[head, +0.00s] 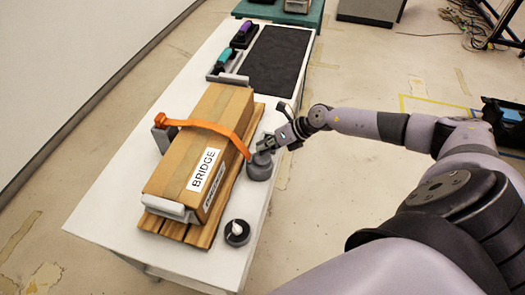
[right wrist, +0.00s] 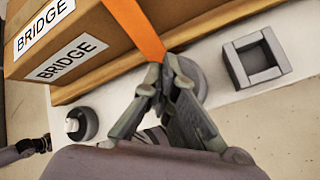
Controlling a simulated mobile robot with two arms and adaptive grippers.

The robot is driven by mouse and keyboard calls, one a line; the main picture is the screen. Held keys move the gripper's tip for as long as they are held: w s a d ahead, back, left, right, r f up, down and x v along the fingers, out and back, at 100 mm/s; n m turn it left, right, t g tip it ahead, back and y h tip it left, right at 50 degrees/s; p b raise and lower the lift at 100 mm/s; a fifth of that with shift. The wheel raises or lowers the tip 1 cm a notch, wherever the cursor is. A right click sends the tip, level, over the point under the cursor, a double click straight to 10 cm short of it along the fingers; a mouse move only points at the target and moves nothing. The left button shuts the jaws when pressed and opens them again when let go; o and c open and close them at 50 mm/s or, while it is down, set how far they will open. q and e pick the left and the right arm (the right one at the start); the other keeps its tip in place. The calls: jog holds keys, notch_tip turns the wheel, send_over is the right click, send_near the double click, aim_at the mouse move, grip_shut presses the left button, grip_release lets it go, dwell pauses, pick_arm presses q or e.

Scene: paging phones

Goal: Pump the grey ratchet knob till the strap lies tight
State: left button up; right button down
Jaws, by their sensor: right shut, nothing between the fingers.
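An orange strap (head: 215,127) crosses the top of a brown box (head: 186,150) labelled BRIDGE and comes down its right side to the grey ratchet knob (head: 259,170). At the box's far-left edge the strap bows up; how tight it lies is hard to judge. My right gripper (head: 264,149) is shut and empty, right above the knob. In the right wrist view, my right gripper's fingertips (right wrist: 163,72) are close together beside the strap's lower end (right wrist: 140,30) and partly cover the knob (right wrist: 190,80). Contact with the knob cannot be told.
The box sits on a wooden pallet (head: 188,233) with grey brackets on a white table (head: 105,215). A dark round holder with a white piece (head: 237,232) stands near the front. A square grey block (right wrist: 257,58) and black mat (head: 276,60) lie beyond.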

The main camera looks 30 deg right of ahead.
jog(key=shift+s+f+b, duration=0.1)
jog(key=shift+f+b, duration=0.25)
jog(key=shift+f, duration=0.25)
jog(key=shift+r, duration=0.1)
dwell(0.4)
jog(key=shift+r+p, duration=1.4)
jog(key=shift+r, duration=0.1)
jog(key=shift+r, duration=0.1)
notch_tip(320, 180, up, 5)
jog(key=p, duration=0.4)
jog(key=shift+a, duration=0.1)
dwell(1.3)
